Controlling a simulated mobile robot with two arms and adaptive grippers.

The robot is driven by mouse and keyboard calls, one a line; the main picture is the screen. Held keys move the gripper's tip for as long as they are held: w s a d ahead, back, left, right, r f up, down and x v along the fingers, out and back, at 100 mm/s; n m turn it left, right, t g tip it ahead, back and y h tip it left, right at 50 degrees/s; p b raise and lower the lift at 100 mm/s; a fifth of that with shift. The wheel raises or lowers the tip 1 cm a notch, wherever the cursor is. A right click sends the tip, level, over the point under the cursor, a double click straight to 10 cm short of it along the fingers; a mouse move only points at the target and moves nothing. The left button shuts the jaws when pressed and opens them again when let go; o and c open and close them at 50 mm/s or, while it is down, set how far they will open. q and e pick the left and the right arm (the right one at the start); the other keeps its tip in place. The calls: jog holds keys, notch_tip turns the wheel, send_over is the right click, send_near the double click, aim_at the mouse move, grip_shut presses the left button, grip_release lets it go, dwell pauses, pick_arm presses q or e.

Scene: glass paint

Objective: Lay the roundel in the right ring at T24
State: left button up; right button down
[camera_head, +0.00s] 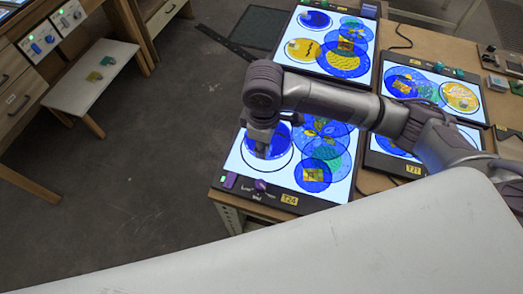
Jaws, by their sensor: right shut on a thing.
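The light panel labelled T24 (230,166) lies flat on the near left part of the workbench. A dark ring outline with white inside shows on its left half, and overlapping blue and green circles (326,148) show on its right half. My right gripper (262,151) points down over the left half and is shut on a blue roundel (281,138). The roundel appears inside the left outline in this view, toward its upper part; its height above the panel is unclear. The gripper and arm hide part of it. My left gripper is out of view.
A white low table (83,92) with small blocks stands at left. The floor between is clear.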

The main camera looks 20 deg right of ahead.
jog(key=shift+a+f, duration=0.2)
jog(key=shift+f, duration=0.05)
jog(key=shift+f+p, duration=0.4)
jog(key=shift+f, duration=1.5)
jog(key=shift+d+f, duration=0.1)
jog(key=c, duration=1)
grip_release()
notch_tip(320, 180, up, 12)
jog(key=shift+r+b, duration=0.15)
jog(key=shift+b, duration=0.65)
